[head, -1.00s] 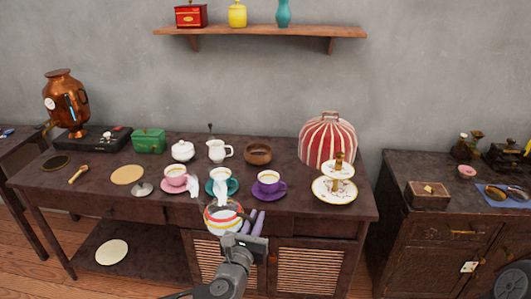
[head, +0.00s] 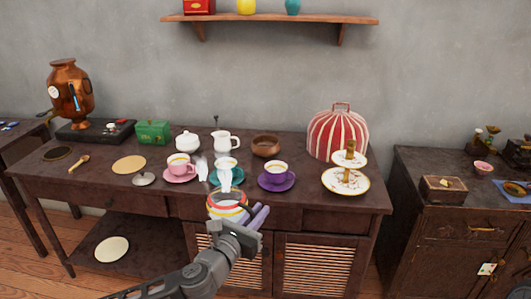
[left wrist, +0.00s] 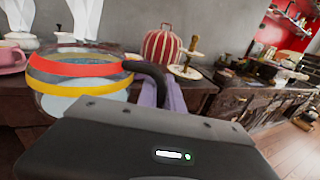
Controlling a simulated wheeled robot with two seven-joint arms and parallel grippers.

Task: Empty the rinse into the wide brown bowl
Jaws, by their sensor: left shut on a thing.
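A round glass teapot with red and yellow bands (head: 227,207) is held at the table's front edge. It also shows in the left wrist view (left wrist: 80,72), with bluish liquid inside and a dark curved handle. My left gripper (head: 257,212), with lavender fingers, is shut on the handle at the pot's right side. The pot looks about upright. The wide brown bowl (head: 265,151) stands at the back of the table, behind the purple cup and beyond the pot, apart from it. Its inside is hard to make out. My right gripper is not in view.
Pink (head: 179,167), teal (head: 226,172) and purple (head: 276,175) cups on saucers stand between pot and bowl. A white jug (head: 223,142) is left of the bowl. The striped cosy (head: 338,132) and tiered stand (head: 345,182) are to the right.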

